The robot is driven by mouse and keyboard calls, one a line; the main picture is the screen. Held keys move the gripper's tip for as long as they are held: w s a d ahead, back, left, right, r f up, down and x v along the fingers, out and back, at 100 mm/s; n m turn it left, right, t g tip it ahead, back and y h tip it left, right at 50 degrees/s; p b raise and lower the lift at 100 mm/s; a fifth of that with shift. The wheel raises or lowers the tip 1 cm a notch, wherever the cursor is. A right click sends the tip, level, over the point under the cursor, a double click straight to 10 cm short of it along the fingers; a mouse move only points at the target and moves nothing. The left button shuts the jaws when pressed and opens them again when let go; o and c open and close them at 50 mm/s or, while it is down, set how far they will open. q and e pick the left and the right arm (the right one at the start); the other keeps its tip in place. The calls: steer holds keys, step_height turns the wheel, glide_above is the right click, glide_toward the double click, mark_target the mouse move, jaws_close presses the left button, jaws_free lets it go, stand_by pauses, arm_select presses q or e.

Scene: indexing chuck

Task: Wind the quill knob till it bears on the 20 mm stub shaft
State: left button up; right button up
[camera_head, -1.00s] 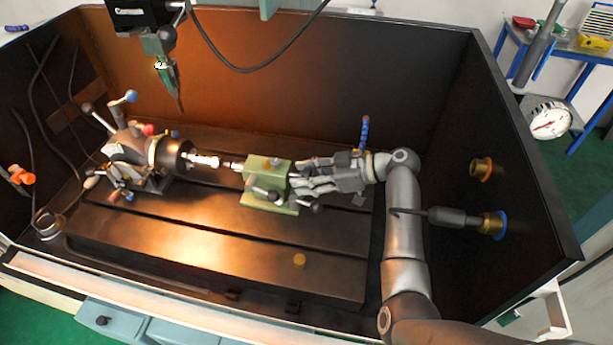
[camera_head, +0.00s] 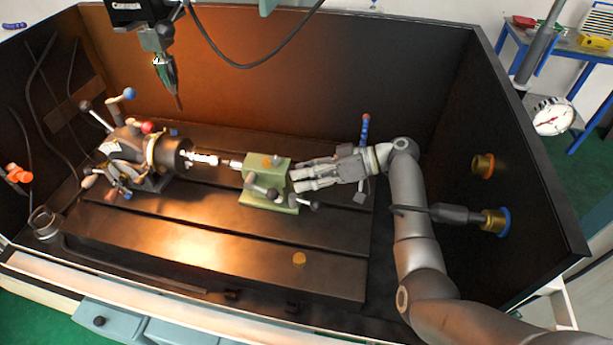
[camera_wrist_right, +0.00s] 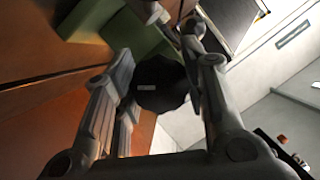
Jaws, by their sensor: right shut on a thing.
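The green tailstock (camera_head: 262,185) stands on the slotted table. Its quill (camera_head: 234,164) points left at the bright stub shaft (camera_head: 205,159), which is held in the dark indexing chuck (camera_head: 172,153). My right gripper (camera_head: 296,178) comes from the right to the tailstock's right end. It is shut on the black quill knob (camera_wrist_right: 162,82), which sits between its fingers in the right wrist view. In the head view the fingers hide the knob. My left gripper is not in view.
Lever handles with dark knobs (camera_head: 314,205) stick out near my right fingers. A machine head with a green tool (camera_head: 165,72) hangs above the chuck. Dark enclosure walls (camera_head: 520,160) surround the table.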

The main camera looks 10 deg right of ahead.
steer(key=shift+m+g+y, duration=0.3)
steer(key=shift+m+g, duration=0.1)
steer(key=shift+m, duration=0.2)
steer(key=o, duration=1)
